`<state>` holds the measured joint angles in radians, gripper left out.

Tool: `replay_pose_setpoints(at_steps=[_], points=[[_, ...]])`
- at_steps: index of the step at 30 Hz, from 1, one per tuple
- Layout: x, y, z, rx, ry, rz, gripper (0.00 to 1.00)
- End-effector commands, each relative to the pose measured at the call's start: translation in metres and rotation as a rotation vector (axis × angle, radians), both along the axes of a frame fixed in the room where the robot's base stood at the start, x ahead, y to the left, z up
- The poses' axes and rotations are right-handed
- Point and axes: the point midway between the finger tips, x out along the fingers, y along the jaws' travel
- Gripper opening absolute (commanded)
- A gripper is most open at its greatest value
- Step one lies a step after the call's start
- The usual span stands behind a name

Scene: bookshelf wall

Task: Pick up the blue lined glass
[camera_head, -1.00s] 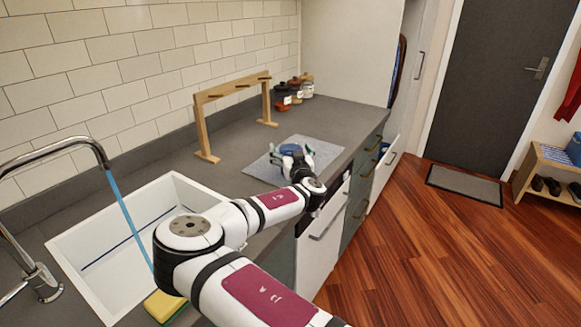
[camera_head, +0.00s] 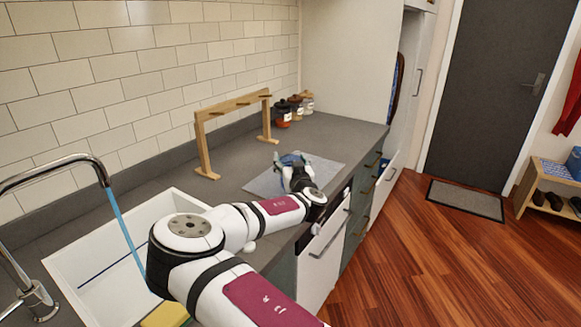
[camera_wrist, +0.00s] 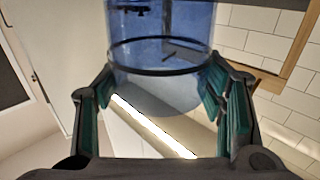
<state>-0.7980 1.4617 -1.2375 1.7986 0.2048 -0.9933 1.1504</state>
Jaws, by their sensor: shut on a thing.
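The blue lined glass (camera_wrist: 160,30) is see-through blue with a dark ring around it, and it fills the top middle of the wrist view. My gripper (camera_wrist: 161,92) is shut on it, with green-padded fingers on both sides. In the head view my gripper (camera_head: 291,165) is over the grey mat (camera_head: 262,184) on the counter. Only a small blue patch of the glass (camera_head: 291,158) shows there, the rest being hidden by my gripper. Its gap above the mat is hard to tell.
A wooden rack (camera_head: 204,150) stands behind the mat, with several lidded jars (camera_head: 284,112) beyond it. The sink (camera_head: 95,265) and a yellow sponge (camera_head: 167,315) are at the near left. The counter's front edge is just right of the mat.

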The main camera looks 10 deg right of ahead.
Motion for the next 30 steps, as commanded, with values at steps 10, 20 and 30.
replay_pose_setpoints(at_steps=[10, 20, 30], points=[[-0.061, -0.001, 0.019, 0.005, 0.0, -0.003, 0.04], [-0.136, -0.001, 0.025, 0.003, 0.0, -0.002, 0.04], [-0.16, 0.0, 0.026, 0.0, -0.001, 0.0, 0.04]])
